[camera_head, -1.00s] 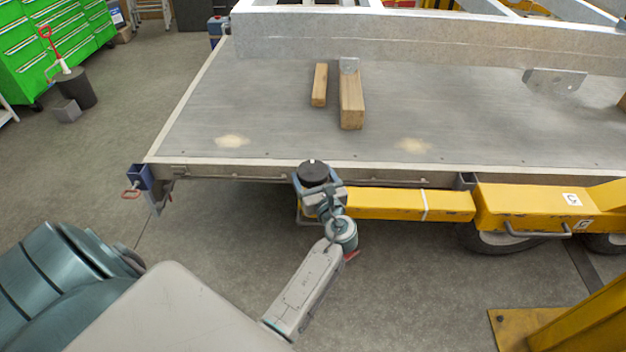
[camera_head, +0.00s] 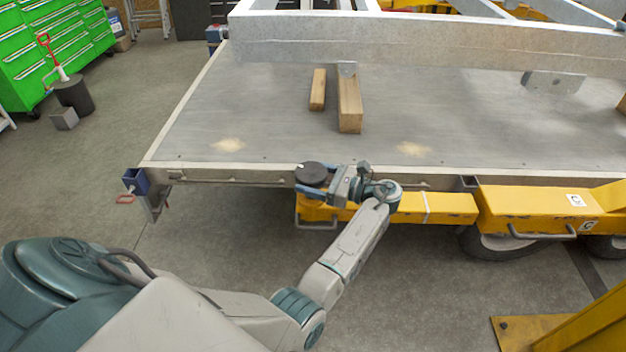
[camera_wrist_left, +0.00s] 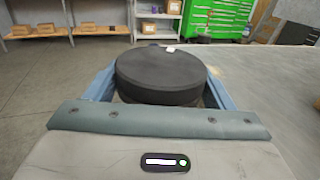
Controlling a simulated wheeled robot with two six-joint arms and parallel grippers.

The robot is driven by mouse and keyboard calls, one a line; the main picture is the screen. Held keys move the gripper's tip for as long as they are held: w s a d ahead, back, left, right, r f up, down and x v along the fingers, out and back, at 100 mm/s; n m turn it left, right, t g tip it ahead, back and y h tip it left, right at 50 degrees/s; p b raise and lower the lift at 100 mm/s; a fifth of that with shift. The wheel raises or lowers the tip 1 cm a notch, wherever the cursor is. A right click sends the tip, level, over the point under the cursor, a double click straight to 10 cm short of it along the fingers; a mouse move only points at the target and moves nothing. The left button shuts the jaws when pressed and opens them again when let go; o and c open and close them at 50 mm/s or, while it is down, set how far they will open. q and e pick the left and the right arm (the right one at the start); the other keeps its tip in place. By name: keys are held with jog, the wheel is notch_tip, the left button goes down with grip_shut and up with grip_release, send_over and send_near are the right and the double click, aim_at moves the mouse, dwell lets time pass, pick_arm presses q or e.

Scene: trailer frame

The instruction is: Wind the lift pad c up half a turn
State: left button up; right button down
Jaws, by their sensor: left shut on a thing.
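The lift pad c is a round black disc (camera_head: 312,174) at the end of the yellow lift arm (camera_head: 450,207), beside the trailer deck's near edge. Labels reading C sit on the yellow lift. My left gripper (camera_head: 314,183) reaches it from the right and is shut around the pad, with a blue finger on either side. In the left wrist view the pad (camera_wrist_left: 161,72) sits between the two blue fingers, with a small white mark at its far rim. The screw under the pad is hidden. My right gripper is not in view.
The trailer deck (camera_head: 255,105) lies just behind the pad and carries two wooden blocks (camera_head: 350,105). A blue bracket (camera_head: 136,181) with a red handle is at the deck's near left corner. A yellow post base (camera_head: 520,330) stands at the lower right. Open floor lies in front.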

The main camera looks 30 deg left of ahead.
pick_arm(q)
jog(key=shift+f+n+g, duration=0.25)
jog(key=shift+n+g, duration=0.25)
jog(key=shift+g, duration=0.3)
jog(key=shift+s+g+h, duration=0.1)
jog(key=shift+g+h, duration=0.2)
